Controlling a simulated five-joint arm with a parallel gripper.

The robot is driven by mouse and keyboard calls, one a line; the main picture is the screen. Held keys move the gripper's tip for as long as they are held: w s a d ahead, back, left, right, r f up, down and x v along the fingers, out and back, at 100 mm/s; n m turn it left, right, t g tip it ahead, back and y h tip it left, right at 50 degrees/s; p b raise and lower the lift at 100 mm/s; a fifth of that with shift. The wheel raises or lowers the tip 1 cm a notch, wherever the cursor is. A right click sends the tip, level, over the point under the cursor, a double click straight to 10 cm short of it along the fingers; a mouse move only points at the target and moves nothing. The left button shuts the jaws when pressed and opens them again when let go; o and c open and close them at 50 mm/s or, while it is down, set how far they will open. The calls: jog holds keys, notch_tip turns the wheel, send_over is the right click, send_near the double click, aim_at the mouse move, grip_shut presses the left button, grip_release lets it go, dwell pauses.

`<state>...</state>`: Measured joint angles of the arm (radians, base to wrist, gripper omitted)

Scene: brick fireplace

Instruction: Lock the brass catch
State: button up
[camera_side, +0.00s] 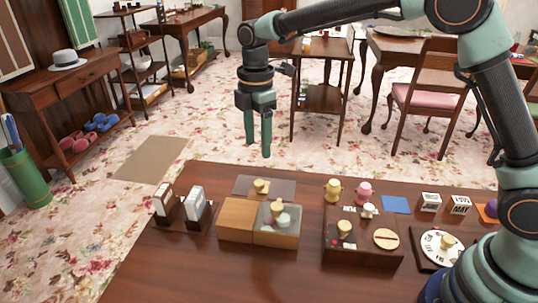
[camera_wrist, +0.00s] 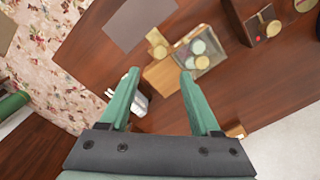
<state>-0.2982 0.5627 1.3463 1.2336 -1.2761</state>
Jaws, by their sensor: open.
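A small brass-coloured piece (camera_side: 262,186), which looks like the catch, shows at the near part of a flat grey mat behind a wooden box (camera_side: 236,220). In the wrist view the brass piece (camera_wrist: 157,42) shows between the mat and the box; whether it is locked I cannot tell. The box has a clear-topped right half (camera_side: 284,233) with pale round things and a brass knob (camera_side: 278,208). My gripper (camera_side: 258,148) hangs pointing down, open and empty, well above the table's far edge. In the wrist view its fingers (camera_wrist: 160,74) are apart, with the box partly between them.
The grey mat (camera_side: 284,188) lies behind the box. Two upright white-faced switches (camera_side: 180,204) stand left of it. A dark box with knobs (camera_side: 362,250), a yellow peg (camera_side: 333,190), a pink peg (camera_side: 364,192) and a dial (camera_side: 437,246) are to the right. The table's left front is bare.

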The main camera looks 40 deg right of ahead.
aim_at(259, 182)
notch_tip(259, 182, down, 10)
jog(key=shift+f, duration=0.15)
dwell(0.3)
grip_shut()
